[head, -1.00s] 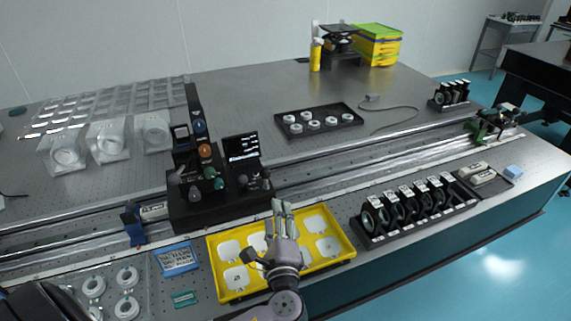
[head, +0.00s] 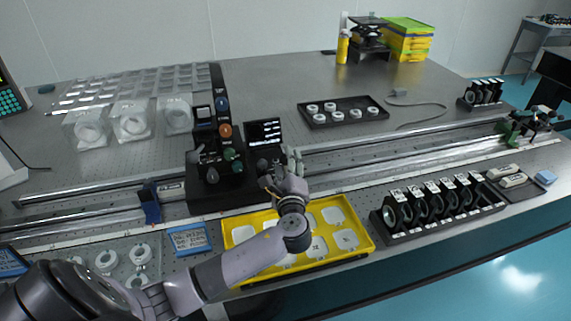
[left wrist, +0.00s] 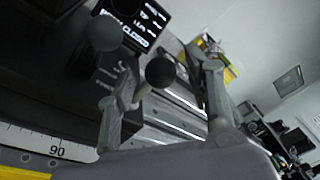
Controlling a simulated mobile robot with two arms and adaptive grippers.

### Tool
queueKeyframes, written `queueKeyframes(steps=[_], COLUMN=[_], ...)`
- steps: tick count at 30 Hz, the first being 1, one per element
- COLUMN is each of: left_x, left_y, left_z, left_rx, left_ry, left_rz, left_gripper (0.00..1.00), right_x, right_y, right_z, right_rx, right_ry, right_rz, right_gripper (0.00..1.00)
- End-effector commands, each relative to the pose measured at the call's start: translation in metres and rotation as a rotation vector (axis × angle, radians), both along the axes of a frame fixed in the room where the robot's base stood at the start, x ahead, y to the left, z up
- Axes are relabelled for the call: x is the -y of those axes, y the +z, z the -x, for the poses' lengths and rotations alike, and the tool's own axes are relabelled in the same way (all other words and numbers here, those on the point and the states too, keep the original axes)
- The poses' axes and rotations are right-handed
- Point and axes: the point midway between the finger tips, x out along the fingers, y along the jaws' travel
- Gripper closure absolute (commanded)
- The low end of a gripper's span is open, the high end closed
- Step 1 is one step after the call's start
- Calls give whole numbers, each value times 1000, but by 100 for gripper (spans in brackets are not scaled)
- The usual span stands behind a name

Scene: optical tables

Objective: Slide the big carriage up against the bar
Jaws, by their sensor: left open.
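The big carriage (head: 222,198) is a black block with coloured knobs and a small lit display (head: 264,133), sitting across the long metal rails. My left gripper (head: 281,168) is open at its right end, just in front of the display. In the left wrist view the open fingers (left wrist: 166,95) have a dark round knob (left wrist: 160,71) between them, and the display (left wrist: 140,22) shows behind. I cannot tell whether the fingers touch the knob. A blue upright bracket (head: 149,202) stands on the rails left of the carriage, with a gap. I cannot tell which part is the bar. My right gripper is not in view.
A yellow tray (head: 368,240) with white pieces lies in front, under my left arm. A black rack of lenses (head: 440,218) stands right of it. A green-based mount (head: 517,125) sits at the rails' far right. The rails between carriage and mount look clear.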

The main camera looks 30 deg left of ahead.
Motion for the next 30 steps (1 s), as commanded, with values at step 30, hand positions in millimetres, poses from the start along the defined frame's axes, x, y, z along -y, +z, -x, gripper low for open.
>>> queueKeyframes(steps=[30], left_x=[-13], left_y=[1], left_z=[-17], left_rx=[1], left_ry=[-3], left_rz=[0], left_gripper=[85], right_x=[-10], right_y=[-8], right_z=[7], right_rx=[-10], right_ry=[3], right_rz=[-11], right_gripper=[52])
